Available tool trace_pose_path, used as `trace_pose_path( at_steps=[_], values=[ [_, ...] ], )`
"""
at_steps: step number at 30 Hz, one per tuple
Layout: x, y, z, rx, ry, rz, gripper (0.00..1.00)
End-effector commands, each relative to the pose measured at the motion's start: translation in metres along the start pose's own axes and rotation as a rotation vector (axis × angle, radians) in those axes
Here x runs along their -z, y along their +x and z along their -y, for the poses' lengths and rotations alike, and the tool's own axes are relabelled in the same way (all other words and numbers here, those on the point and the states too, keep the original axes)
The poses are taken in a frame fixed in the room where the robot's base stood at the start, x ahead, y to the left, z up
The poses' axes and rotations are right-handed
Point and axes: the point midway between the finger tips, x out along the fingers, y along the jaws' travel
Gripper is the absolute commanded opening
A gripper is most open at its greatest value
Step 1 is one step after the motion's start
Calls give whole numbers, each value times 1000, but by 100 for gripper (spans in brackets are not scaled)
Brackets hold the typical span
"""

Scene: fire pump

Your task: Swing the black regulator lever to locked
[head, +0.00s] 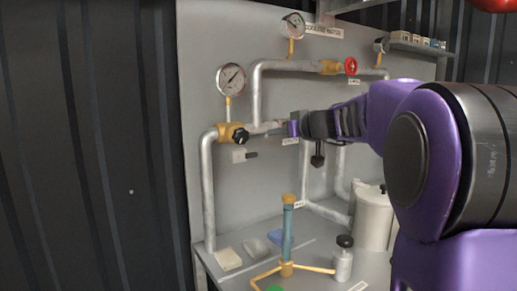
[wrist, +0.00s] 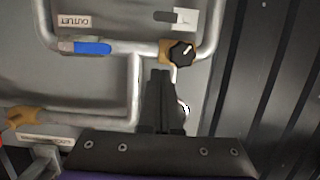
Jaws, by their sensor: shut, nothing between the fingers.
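In the head view my gripper (head: 287,125) is right of the valve, apart from the lever.
A blue handle (wrist: 92,48) lies along the pipe by the OUTLET label. A gauge (head: 231,79) and a red handwheel (head: 351,66) are higher on the pipes.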

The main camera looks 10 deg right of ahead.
Motion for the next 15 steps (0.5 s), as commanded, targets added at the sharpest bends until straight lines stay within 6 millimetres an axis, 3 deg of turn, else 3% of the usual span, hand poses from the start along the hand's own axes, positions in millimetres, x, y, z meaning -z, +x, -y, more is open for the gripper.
trace_pose_path(
  at_steps=[7,15],
  values=[
    [0,17,1,3,1,2,0],
    [1,71,1,2,1,3,0]
  ],
)
